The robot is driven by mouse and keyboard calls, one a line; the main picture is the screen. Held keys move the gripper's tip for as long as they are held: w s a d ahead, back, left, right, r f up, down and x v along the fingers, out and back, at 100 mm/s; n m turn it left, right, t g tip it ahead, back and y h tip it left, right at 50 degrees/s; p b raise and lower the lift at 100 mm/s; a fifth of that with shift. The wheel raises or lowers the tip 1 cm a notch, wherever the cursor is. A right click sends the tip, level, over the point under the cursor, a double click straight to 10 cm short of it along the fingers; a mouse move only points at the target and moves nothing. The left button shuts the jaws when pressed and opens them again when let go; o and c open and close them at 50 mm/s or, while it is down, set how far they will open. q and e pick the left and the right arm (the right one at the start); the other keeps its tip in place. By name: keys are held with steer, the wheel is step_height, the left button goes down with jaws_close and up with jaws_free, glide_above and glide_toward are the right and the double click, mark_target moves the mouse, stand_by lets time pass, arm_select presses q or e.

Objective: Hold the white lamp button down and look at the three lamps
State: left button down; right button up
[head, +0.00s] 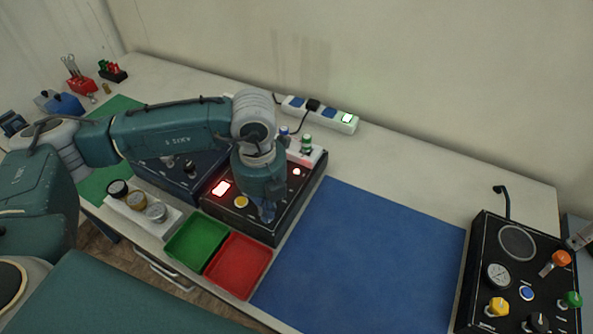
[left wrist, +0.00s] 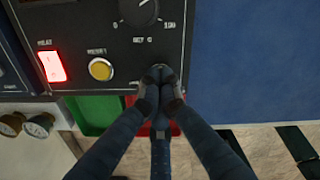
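My left gripper (head: 266,215) points down at the front part of a black control box (head: 285,222). In the left wrist view, its fingertips (left wrist: 161,76) are together at the panel's lower edge, right of a yellow button (left wrist: 101,69). The fingers hide whatever lies under them; I cannot make out a white button or tell whether anything is pressed. A red-lit switch (left wrist: 51,66) glows left of the yellow button. A small light (head: 297,172) glows on the box's right part. I cannot identify three lamps; my arm covers part of the panel. My right gripper is not in view.
A green tray (head: 196,243) and a red tray (head: 238,266) sit in front of the box. A clear blue mat (head: 365,260) lies to its right. Another black panel (head: 485,268) with coloured knobs stands far right. A power strip (head: 330,116) lies behind.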

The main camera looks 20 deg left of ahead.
arm_select(q)
steer(key=shift+r+p, duration=1.8)
steer(key=shift+r, duration=1.7)
